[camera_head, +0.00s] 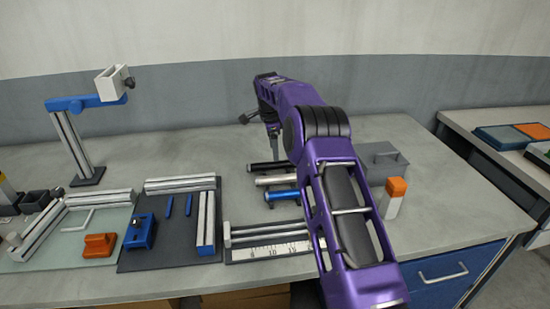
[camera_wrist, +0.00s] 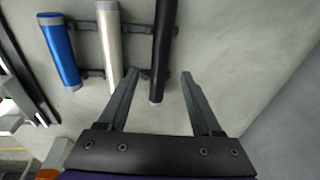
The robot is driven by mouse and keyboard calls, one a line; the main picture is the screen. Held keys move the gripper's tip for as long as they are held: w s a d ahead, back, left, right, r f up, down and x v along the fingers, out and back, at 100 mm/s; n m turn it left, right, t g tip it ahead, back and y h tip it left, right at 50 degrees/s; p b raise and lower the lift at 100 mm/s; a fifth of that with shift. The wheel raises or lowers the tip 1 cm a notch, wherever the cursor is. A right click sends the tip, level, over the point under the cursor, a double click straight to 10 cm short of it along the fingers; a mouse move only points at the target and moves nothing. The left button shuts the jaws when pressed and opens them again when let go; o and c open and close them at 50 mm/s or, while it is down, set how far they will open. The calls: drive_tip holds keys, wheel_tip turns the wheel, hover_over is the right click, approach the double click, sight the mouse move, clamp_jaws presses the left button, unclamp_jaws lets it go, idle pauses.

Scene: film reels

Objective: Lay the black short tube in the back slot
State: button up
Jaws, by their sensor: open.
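The black short tube (camera_head: 262,167) lies at the back of a group of three tubes on the table, behind the silver tube (camera_head: 275,179) and the blue tube (camera_head: 282,195). In the wrist view the black tube (camera_wrist: 164,40) lies across the back end of a dark two-railed rack (camera_wrist: 84,26). I cannot tell whether it is fully seated in the back slot. My gripper (camera_wrist: 158,74) is open, its fingertips on either side of the black tube's near end, with gaps visible. In the head view the gripper (camera_head: 273,146) points down by the tube, partly hidden by my arm.
A grey box (camera_head: 385,160) and a white block with an orange top (camera_head: 393,198) stand right of my arm. A ruler tray (camera_head: 270,250) lies in front of the tubes, and a dark mat (camera_head: 170,258) with parts lies to the left. The table behind the tubes is clear.

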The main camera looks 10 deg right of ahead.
wheel_tip(320, 180, up, 6)
drive_tip(key=shift+s+a+r, duration=0.15)
drive_tip(key=shift+s+a, duration=0.2)
drive_tip(key=shift+s, duration=0.1)
